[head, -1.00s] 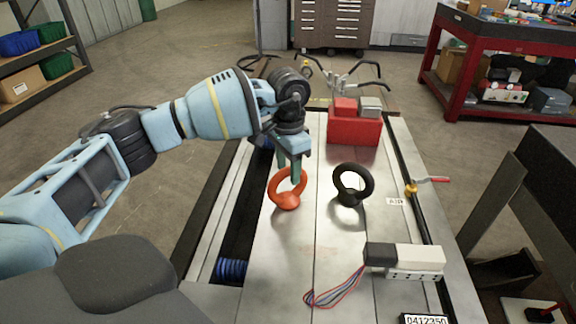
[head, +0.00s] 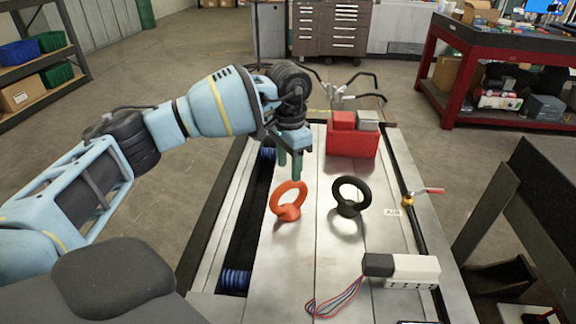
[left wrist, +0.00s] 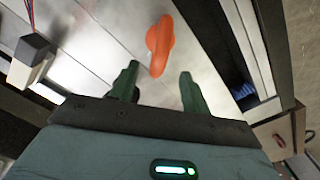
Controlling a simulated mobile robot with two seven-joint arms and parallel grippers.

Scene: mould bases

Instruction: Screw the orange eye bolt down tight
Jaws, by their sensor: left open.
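The orange eye bolt (head: 288,212) stands upright on the metal plate (head: 292,262), its ring up. Whether its collar touches the plate cannot be told. My left gripper (head: 290,168) is open and empty, with green fingers pointing down, just above and behind the ring and apart from it. In the left wrist view the orange eye bolt (left wrist: 159,45) lies ahead of the open fingers (left wrist: 158,90), roughly in line with the gap between them. My right gripper is in neither view.
A black eye bolt (head: 348,208) stands close to the right of the orange one. A red box (head: 352,145) sits at the back of the plate. A black-and-white block with wires (head: 410,267) lies at the front right.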

